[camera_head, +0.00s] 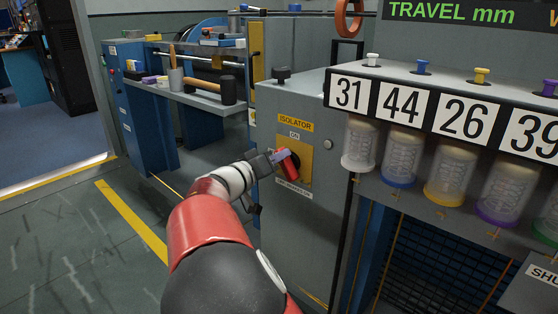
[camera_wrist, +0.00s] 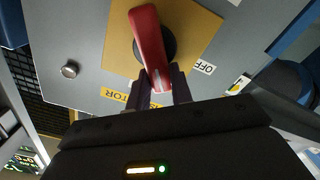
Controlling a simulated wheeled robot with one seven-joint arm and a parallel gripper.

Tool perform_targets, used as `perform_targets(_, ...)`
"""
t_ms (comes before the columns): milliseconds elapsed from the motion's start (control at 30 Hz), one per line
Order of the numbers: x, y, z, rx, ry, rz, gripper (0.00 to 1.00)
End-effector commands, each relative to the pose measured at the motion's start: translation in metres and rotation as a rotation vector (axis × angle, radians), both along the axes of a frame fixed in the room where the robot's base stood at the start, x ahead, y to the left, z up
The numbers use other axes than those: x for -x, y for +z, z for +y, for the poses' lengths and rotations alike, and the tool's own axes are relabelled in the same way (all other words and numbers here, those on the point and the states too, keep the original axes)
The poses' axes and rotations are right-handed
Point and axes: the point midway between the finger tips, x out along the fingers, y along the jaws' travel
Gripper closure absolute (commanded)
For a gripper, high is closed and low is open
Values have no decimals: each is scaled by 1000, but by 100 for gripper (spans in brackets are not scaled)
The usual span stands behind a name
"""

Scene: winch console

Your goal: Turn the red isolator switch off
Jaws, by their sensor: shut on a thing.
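The red isolator switch handle (camera_head: 289,166) sits on a yellow plate (camera_head: 305,165) on the front of a grey cabinet. In the wrist view the handle (camera_wrist: 150,40) crosses a dark round hub, its near end pointing down and slightly right toward my gripper. My gripper (camera_head: 276,157) is shut on that near end, one finger on each side (camera_wrist: 161,88). An ON label (camera_head: 294,135) shows above the handle in the head view. An OFF label (camera_wrist: 205,67) shows right of the handle in the wrist view; the handle does not point at it.
A row of numbered jars (camera_head: 402,155) juts out right of the switch. A shelf (camera_head: 195,95) with a black-headed mallet (camera_head: 228,90) stands behind to the left. A round knob (camera_head: 327,144) is on the cabinet beside the plate. The floor at left is open.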

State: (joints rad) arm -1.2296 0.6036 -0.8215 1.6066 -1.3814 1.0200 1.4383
Motion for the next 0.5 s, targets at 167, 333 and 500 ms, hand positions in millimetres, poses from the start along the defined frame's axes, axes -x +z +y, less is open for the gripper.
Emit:
perform_targets(167,-2,-4,2,132,-1,105,100)
perform_targets(333,-4,-7,4,260,-2,206,100)
perform_targets(500,-5,-10,5,387,-2,305,100)
